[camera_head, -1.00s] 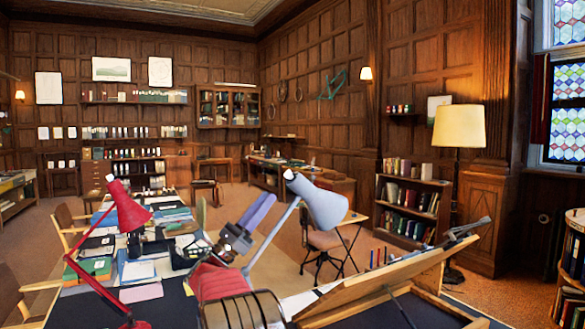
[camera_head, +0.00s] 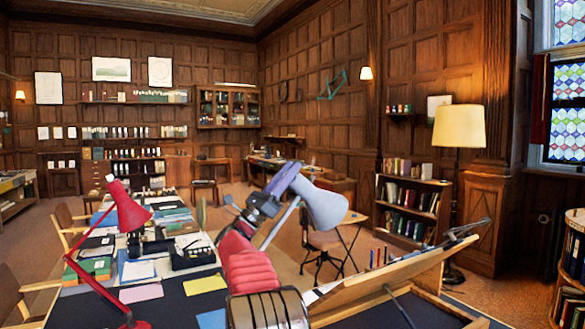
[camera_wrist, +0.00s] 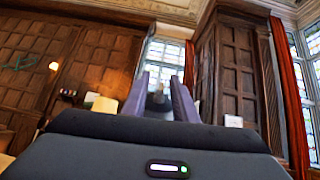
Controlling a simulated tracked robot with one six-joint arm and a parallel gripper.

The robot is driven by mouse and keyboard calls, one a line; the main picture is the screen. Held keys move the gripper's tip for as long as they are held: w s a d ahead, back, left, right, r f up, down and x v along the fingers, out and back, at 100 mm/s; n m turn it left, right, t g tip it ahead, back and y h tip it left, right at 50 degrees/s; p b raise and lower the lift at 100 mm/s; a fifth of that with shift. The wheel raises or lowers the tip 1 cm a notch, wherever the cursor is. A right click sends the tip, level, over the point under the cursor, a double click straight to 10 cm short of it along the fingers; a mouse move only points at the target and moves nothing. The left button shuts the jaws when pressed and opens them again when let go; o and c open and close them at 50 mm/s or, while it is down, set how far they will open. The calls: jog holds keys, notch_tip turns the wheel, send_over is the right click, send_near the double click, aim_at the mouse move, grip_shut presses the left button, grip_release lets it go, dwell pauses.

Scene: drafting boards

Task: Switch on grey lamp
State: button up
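The grey lamp (camera_head: 325,205) has a pale blue-grey cone shade on a slanted grey arm, behind my arm in the head view. Its base and lower arm are hidden by my red arm and the drafting board. My gripper (camera_head: 287,175) has purple fingers and points up and right, overlapping the left edge of the shade in the picture; I cannot tell whether it touches. In the wrist view my gripper (camera_wrist: 160,82) shows two purple fingers apart, with a blurred dark shape between them that I cannot identify. No glow shows at the grey shade.
A red desk lamp (camera_head: 131,214) stands at the left of the desk among papers and books. A tilted wooden drafting board (camera_head: 385,285) is at the front right. A chair (camera_head: 322,240) and a bookcase (camera_head: 410,210) stand behind. A lit floor lamp (camera_head: 459,126) is at the right.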

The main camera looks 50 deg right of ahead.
jog(key=shift+x, duration=1.05)
jog(key=shift+c, duration=0.6)
grip_shut()
